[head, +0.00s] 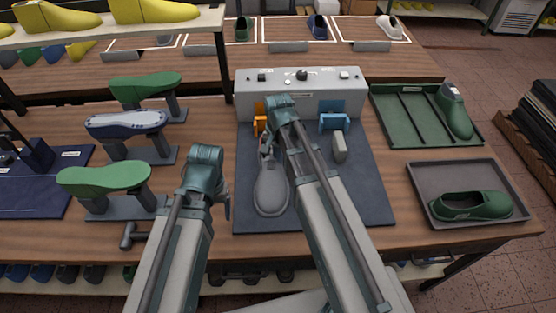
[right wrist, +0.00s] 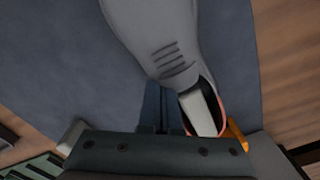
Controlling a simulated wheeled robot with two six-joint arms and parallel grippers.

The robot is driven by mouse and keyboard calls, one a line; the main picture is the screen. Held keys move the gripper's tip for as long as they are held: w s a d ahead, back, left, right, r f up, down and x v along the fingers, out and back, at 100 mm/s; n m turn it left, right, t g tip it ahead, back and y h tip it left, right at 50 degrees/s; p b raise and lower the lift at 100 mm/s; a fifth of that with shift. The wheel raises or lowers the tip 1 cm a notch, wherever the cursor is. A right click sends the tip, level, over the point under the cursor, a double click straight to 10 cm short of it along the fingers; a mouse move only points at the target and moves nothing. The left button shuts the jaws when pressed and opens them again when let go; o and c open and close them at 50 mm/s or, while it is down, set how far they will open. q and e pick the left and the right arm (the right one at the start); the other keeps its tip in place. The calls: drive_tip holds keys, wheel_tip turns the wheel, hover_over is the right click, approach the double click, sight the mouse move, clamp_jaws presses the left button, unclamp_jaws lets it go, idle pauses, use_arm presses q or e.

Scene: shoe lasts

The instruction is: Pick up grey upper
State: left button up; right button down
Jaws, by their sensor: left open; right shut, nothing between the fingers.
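The grey upper (head: 271,192) lies on the dark blue mat (head: 365,205), its toe toward me and its opening toward the grey control box. In the right wrist view the grey upper (right wrist: 165,40) shows slots on top and a light bar inside its opening. My right gripper (right wrist: 160,108) is shut and empty, beside the opening end of the upper; in the head view my right arm hides its fingers. I cannot tell whether it touches the upper. My left gripper (head: 226,203) is open and empty, left of the mat; its fingers are mostly hidden.
A grey control box (head: 300,88) with an orange clamp (head: 260,124) and a blue clamp (head: 333,123) stands behind the upper. A grey block (head: 340,148) is to its right. Trays with green shoes (head: 473,206) are at right. Lasts on stands (head: 103,178) are at left.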

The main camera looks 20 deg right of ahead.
use_arm(q)
drive_tip(key=shift+f, duration=0.1)
use_arm(e)
drive_tip(key=shift+f, duration=0.1)
drive_tip(key=shift+w+d, duration=0.55)
use_arm(q)
wheel_tip(320, 180, up, 10)
drive_tip(key=a+p, duration=0.1)
drive_tip(key=p, duration=0.9)
drive_tip(key=shift+a, duration=0.4)
use_arm(e)
wheel_tip(320, 180, up, 10)
